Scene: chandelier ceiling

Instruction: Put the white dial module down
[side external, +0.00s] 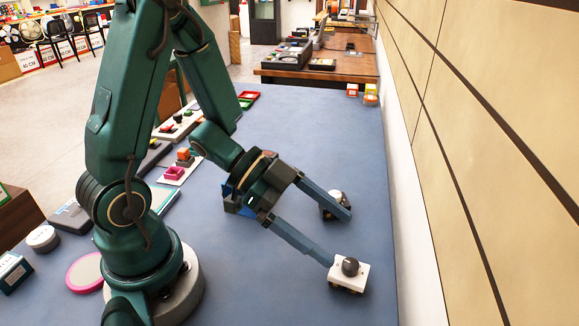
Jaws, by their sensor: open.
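The white dial module (361,279), a white block with a black knob on top, sits on the blue-grey table (300,120) near its right side. My gripper (339,240) is open, with its two long blue fingers spread wide apart and nothing between their tips. The tip of the nearer finger is right beside the module's left edge; I cannot tell if they touch. The farther finger passes in front of a second small piece with a dark knob (334,197), which is partly hidden.
Several button and switch modules (180,170) line the table's left side. A round pink-rimmed pad (86,272) and a grey disc (43,238) lie at the front left. A panelled wall (480,120) runs along the right edge. The far middle of the table is clear.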

